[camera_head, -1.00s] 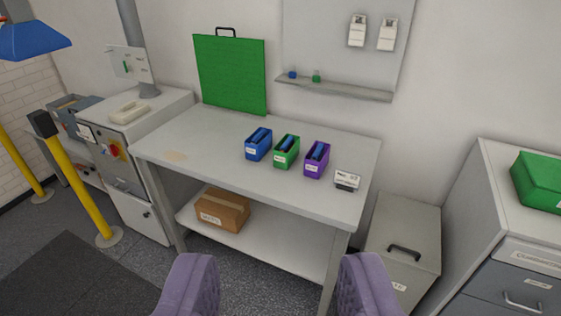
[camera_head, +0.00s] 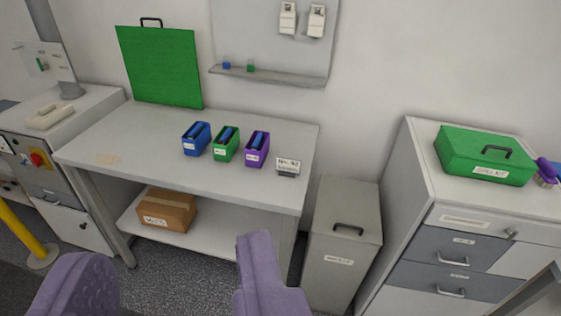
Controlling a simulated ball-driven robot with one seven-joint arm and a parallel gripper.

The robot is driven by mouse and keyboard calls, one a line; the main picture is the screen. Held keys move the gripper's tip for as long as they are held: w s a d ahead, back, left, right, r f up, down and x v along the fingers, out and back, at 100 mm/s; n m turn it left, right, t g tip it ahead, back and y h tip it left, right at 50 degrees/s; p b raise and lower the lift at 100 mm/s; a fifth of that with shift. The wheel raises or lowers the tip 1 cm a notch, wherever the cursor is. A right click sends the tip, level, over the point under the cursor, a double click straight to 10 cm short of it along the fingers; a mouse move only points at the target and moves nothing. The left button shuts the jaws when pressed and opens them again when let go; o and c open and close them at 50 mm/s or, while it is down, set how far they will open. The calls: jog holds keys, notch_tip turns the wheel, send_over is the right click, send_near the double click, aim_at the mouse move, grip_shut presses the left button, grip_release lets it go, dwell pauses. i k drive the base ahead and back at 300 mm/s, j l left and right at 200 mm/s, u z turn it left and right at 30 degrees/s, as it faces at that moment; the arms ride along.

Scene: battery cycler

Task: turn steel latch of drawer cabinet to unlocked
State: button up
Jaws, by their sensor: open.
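The drawer cabinet (camera_head: 405,205) stands at the right, white with grey drawer fronts and bar handles. A small steel latch (camera_head: 511,233) shows near the right end of its top labelled strip. The latch is too small to tell its position. My gripper (camera_head: 172,262) is open and empty, its two purple fingers at the bottom of the picture. It is well to the left of the cabinet and apart from it, in front of the workbench.
The workbench (camera_head: 245,187) holds blue, green and purple bins (camera_head: 257,149). A lidded grey bin (camera_head: 345,240) stands between workbench and cabinet. A green case (camera_head: 484,154) and a purple object (camera_head: 546,172) sit on the cabinet. A grey bar crosses the lower right corner.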

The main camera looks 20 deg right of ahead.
aim_at(511, 234)
jog(key=l+z, duration=0.2)
jog(key=z, duration=0.25)
jog(key=l+z, duration=0.25)
jog(key=z, duration=0.2)
jog(key=l+z, duration=0.25)
jog(key=z, duration=0.2)
